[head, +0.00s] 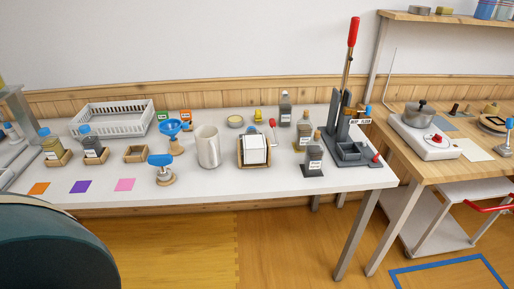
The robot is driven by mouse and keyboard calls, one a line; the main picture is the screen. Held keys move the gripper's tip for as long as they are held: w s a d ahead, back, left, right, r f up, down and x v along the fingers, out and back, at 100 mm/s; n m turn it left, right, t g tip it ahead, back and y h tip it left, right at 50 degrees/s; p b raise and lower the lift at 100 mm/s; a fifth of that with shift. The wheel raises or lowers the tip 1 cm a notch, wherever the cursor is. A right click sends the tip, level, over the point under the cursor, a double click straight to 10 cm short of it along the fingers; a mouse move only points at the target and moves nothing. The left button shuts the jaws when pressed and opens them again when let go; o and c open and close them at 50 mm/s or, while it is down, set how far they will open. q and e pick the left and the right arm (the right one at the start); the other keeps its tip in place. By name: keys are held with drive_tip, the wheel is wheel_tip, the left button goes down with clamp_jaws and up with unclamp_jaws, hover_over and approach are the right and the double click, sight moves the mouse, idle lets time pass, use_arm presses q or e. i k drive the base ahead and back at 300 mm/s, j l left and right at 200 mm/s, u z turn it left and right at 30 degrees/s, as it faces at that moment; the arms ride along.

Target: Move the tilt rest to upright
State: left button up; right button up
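A wooden cradle (241,157) stands mid-table with a white block-like piece (255,149) in it and a small red-tipped lever (272,123) at its back right. It looks like the tilt rest, but I cannot be sure, and its tilt is hard to judge from here. A dark grey stand (352,152) at the table's right end has a tall, nearly upright lever with a red handle (353,32) and a small label. Neither of my grippers is in view.
On the white table (215,183) are a grey cylinder (208,147), blue-topped stands (161,160), several dark bottles (314,158), a white basket (112,118) and coloured squares (81,187). A wooden table with a hotplate (424,137) adjoins at right. The front edge is mostly clear.

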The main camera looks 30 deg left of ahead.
sight(255, 147)
drive_tip(key=u, duration=0.95)
drive_tip(key=i+j+z, duration=0.15)
drive_tip(key=j, duration=0.2)
drive_tip(key=i+j+z, duration=0.15)
drive_tip(key=j, duration=0.2)
drive_tip(key=i, duration=0.55)
